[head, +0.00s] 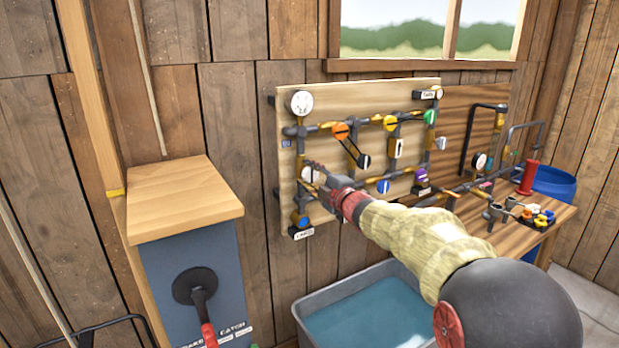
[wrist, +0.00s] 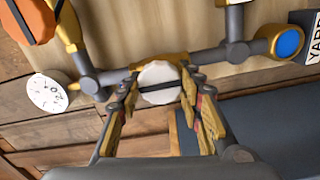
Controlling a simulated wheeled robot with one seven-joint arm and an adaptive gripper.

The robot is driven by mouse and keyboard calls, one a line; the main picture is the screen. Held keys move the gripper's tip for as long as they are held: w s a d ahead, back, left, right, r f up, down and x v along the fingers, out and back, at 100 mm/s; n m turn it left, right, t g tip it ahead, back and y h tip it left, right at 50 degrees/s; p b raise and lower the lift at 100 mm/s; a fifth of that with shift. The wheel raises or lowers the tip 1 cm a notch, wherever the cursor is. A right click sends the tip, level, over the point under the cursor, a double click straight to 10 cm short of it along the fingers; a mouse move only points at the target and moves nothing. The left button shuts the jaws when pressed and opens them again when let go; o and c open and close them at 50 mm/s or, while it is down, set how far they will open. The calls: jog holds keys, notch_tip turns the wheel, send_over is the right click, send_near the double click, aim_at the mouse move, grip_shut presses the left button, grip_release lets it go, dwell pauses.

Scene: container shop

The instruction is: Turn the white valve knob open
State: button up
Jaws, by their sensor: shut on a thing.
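The white valve knob (wrist: 158,78) is a round, faceted knob with a dark bar across its face. In the wrist view it sits between the two fingertips of my gripper (wrist: 160,92), which are shut on it from both sides. In the head view my gripper (head: 318,172) reaches the left part of the pipe board, and its fingers mostly hide the white knob (head: 306,174).
The pipe board (head: 350,95) also carries a white gauge (head: 302,103), an orange knob (head: 340,131), a yellow knob (head: 390,123) and blue knobs (head: 383,187). A grey water tub (head: 296,310) stands below. A wooden-topped blue cabinet (head: 185,198) stands left.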

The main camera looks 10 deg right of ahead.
jog(key=shift+f, duration=0.1)
jog(key=o, duration=1.2)
jog(key=shift+c, duration=0.2)
jog(key=v, duration=1.2)
